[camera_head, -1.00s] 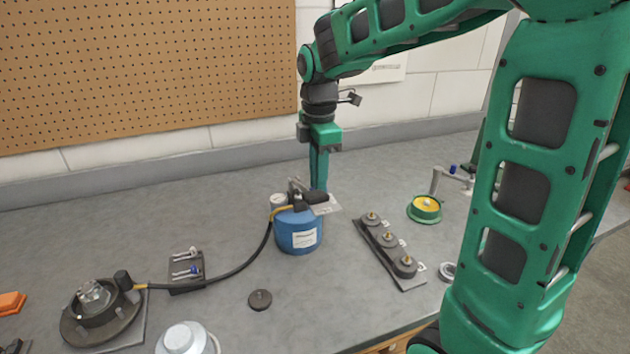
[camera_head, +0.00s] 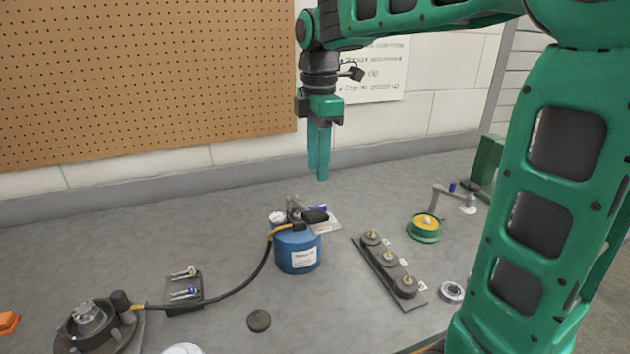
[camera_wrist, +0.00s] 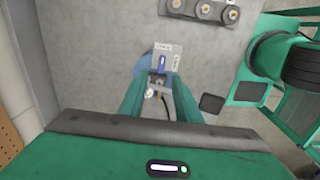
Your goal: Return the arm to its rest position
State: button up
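My gripper (camera_head: 318,174) hangs fingers down in the air, above and slightly behind the blue canister (camera_head: 297,251). Its two green fingers stand apart with nothing between them; the wrist view also shows the gap between the fingertips (camera_wrist: 160,78). My arm reaches in from the right, bent over the bench. The canister stands upright with a black-handled valve (camera_head: 308,215) and a round gauge (camera_head: 277,218) on top. The canister is mostly hidden beneath the fingers in the wrist view.
A hose (camera_head: 240,268) runs from the canister to a dark round fitting (camera_head: 88,322) at left. A rack with knobs (camera_head: 388,262), a green-yellow dish (camera_head: 424,228), a key plate (camera_head: 184,291) and a black disc (camera_head: 259,321) lie around. A pegboard wall stands behind.

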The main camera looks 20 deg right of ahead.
jog(key=shift+r, duration=0.75)
jog(key=s+d+f+m, duration=0.4)
jog(key=s+m, duration=0.3)
jog(key=s, duration=0.2)
jog(key=s+d+f+m, duration=0.4)
jog(key=s+f+m, duration=0.2)
jog(key=s+m, duration=0.2)
jog(key=s+d+f+m, duration=0.5)
jog(key=s+m, duration=0.3)
jog(key=s, duration=0.1)
jog(key=shift+s, duration=0.3)
jog(key=shift+w+f, duration=0.25)
jog(key=shift+w, duration=0.4)
